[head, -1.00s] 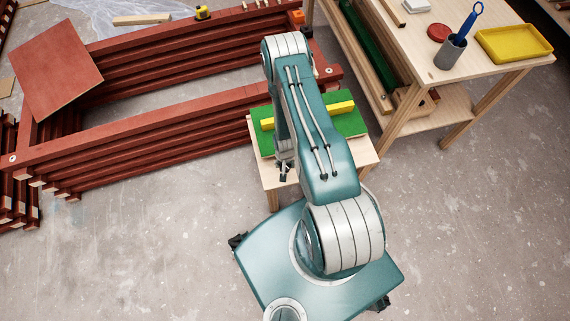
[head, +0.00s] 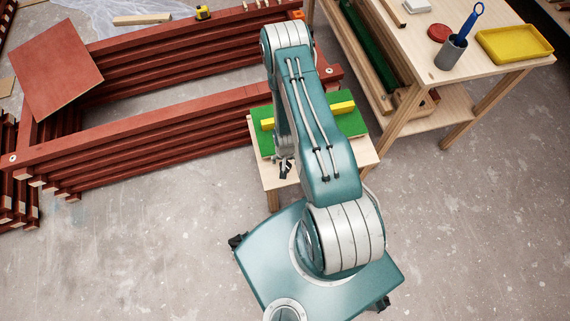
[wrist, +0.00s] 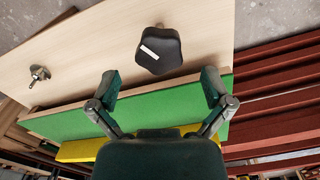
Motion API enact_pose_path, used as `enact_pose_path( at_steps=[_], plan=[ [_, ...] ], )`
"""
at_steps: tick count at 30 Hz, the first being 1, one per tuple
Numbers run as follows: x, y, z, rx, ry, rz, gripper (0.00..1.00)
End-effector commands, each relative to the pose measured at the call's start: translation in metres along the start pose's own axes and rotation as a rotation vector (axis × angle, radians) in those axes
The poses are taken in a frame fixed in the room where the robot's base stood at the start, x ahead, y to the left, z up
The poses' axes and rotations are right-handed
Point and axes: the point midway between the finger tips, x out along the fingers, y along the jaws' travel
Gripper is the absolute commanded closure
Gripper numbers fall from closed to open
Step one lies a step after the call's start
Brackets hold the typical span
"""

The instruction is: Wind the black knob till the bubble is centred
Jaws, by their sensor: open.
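The black knob (wrist: 159,50) stands on the pale wooden board, a white mark on its face, in the wrist view. My gripper (wrist: 160,82) is open, with one finger to each side, and its tips stop short of the knob. In the head view my gripper (head: 285,170) is small and dark at the near left of the small wooden stand (head: 273,178). A yellow bar (head: 342,108), which looks like the level, lies across the green top (head: 349,124), partly behind my arm. It also shows in the wrist view (wrist: 84,151). No bubble can be made out.
A metal wing-shaped fitting (wrist: 38,73) sits left of the knob on the board. Stacked red battens (head: 150,134) stand left of and behind the stand. A workbench (head: 445,80) with a yellow tray (head: 513,44) is at the right. The floor in front is clear.

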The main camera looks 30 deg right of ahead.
Motion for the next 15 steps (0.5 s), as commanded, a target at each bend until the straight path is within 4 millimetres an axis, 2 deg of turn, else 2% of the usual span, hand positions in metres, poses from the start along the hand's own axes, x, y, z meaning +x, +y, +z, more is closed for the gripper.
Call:
enact_pose_path(
  at_steps=[1,9,15],
  plan=[
    [-0.011,0.0,-0.001,0.0,0.002,0.0,0.0],
    [-0.058,-0.001,-0.001,0.0,0.002,0.0,0.0],
    [-0.082,-0.001,-0.001,0.001,0.001,0.0,0.0]
  ],
)
